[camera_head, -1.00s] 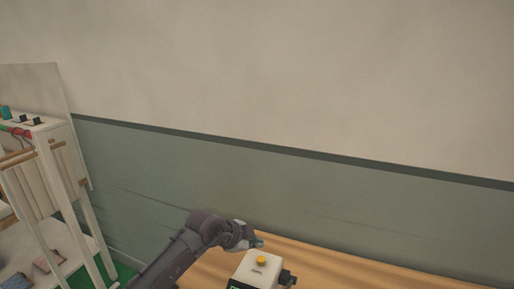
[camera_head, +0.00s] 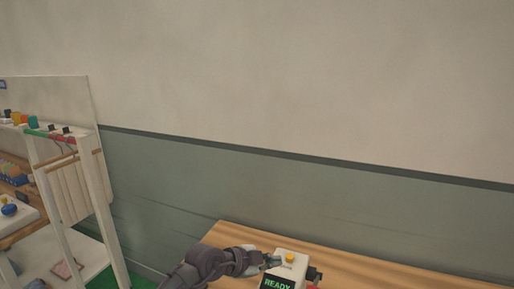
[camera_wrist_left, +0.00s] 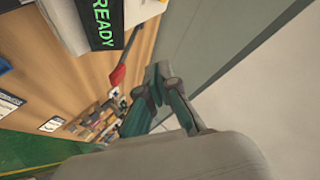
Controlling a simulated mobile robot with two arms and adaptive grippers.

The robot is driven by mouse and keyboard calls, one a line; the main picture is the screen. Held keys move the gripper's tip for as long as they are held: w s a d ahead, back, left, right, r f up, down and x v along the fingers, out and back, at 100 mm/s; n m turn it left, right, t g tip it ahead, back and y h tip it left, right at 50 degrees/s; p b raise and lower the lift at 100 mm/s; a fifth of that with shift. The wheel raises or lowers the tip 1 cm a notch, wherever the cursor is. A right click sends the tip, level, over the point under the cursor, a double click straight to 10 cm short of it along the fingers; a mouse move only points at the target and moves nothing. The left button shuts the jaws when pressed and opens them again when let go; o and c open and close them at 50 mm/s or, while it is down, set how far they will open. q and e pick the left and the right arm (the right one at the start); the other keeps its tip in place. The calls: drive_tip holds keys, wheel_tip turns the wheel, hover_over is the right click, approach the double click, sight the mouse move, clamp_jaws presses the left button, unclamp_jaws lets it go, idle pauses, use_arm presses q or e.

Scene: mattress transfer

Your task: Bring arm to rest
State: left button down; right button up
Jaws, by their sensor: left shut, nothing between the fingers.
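My left arm comes in at the bottom of the head view. Its left gripper (camera_head: 270,262) is at the left side of a white box with a yellow button (camera_head: 290,258) and a green READY display; I cannot tell if they touch. In the left wrist view the gripper's fingers (camera_wrist_left: 160,92) are shut with nothing between them, and the READY display (camera_wrist_left: 103,22) shows at the top. My right gripper is in neither view.
The box stands on a wooden table (camera_head: 360,268) against a green and cream wall (camera_head: 300,100). A white shelf rack (camera_head: 105,215) with several small colored items stands at the left. The wall space above the table is clear.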

use_arm(q)
drive_tip(key=s+d+r+n+t+h, duration=0.1)
drive_tip(key=s+r+t+h, duration=0.35)
drive_tip(key=r, duration=0.35)
drive_tip(key=s+a+f+n+t+y, duration=0.1)
drive_tip(key=s+a+n+t+y, duration=0.2)
drive_tip(key=a+n+t+y, duration=0.9)
drive_tip(key=s+a+f+n+g+y, duration=0.5)
drive_tip(key=s+a+f+n+g, duration=0.2)
drive_tip(key=s+a+f+g, duration=0.85)
drive_tip(key=s+d+f+m+g+h, duration=0.1)
drive_tip(key=s+f+g, duration=0.15)
drive_tip(key=s, duration=0.55)
drive_tip(key=s+d+f+m+g+h, duration=0.1)
drive_tip(key=s+f+m+g+h, duration=0.15)
drive_tip(key=s, duration=0.55)
wheel_tip(320, 180, down, 30)
drive_tip(key=s+y+b, duration=0.1)
drive_tip(key=b, duration=0.2)
drive_tip(key=s+a+f+g+b, duration=0.1)
drive_tip(key=s+a+f+b, duration=0.1)
drive_tip(key=s+f, duration=1.4)
wheel_tip(320, 180, down, 3)
drive_tip(key=shift+s+a+r+g, duration=0.2)
drive_tip(key=shift+s+a+g, duration=0.15)
drive_tip(key=shift+a, duration=0.3)
